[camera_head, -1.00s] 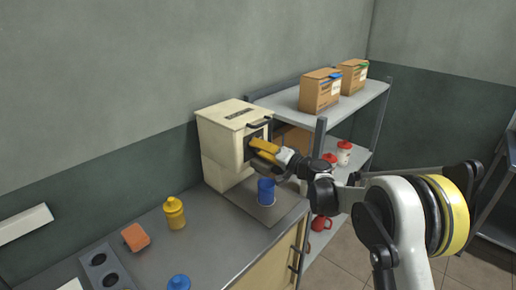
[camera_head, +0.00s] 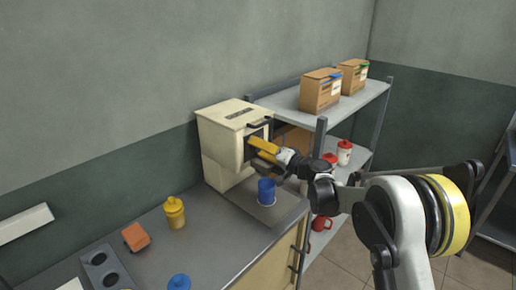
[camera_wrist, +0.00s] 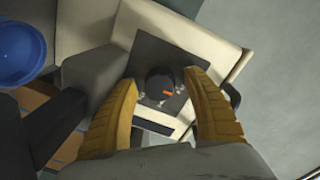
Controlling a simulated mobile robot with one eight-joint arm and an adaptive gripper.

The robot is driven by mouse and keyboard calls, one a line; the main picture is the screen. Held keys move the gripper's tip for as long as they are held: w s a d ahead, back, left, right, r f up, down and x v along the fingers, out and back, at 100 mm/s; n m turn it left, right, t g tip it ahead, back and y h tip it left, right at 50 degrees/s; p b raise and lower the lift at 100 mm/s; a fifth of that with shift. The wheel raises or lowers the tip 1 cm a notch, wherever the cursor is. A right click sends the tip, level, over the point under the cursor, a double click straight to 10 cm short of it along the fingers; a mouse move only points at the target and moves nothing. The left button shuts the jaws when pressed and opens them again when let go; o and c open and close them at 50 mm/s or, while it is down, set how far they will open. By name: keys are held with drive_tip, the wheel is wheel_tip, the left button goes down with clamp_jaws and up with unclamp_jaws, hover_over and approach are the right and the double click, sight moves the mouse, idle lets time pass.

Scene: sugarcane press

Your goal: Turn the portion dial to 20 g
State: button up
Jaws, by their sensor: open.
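The portion dial (camera_wrist: 160,85) is a round black knob with an orange mark, set on a dark panel (camera_wrist: 148,54) on the front of the cream press (camera_head: 225,123). In the wrist view my gripper (camera_wrist: 159,84) is open, one yellow finger on each side of the dial. Whether the fingers touch it cannot be told. In the head view my gripper (camera_head: 260,147) is at the press front and hides the dial. The scale marks by the dial are too small to read.
A blue cup (camera_head: 266,191) stands on the counter just below my gripper, under the press front. A shelf rack (camera_head: 340,110) with cardboard boxes (camera_head: 320,92) stands to the right. A yellow bottle (camera_head: 174,213) and an orange block (camera_head: 136,237) sit on the counter (camera_head: 220,239) to the left.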

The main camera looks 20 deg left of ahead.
drive_tip(key=v, duration=1.2)
drive_tip(key=shift+d+r, duration=0.15)
drive_tip(key=shift+d, duration=0.05)
drive_tip(key=s+d+r+h, duration=0.3)
drive_tip(key=s+d, duration=0.3)
drive_tip(key=d, duration=0.1)
drive_tip(key=s+d+r+h, duration=0.3)
drive_tip(key=s+d, duration=0.3)
drive_tip(key=s+d+f+m+h, duration=0.1)
drive_tip(key=s+d+f+h, duration=0.2)
drive_tip(key=s+d, duration=0.8)
drive_tip(key=s+d+f+m+h, duration=0.1)
drive_tip(key=s+d+f+h, duration=0.2)
drive_tip(key=s+d+h, duration=0.4)
drive_tip(key=s+d, duration=0.5)
drive_tip(key=s, duration=0.1)
drive_tip(key=shift+f, duration=0.25)
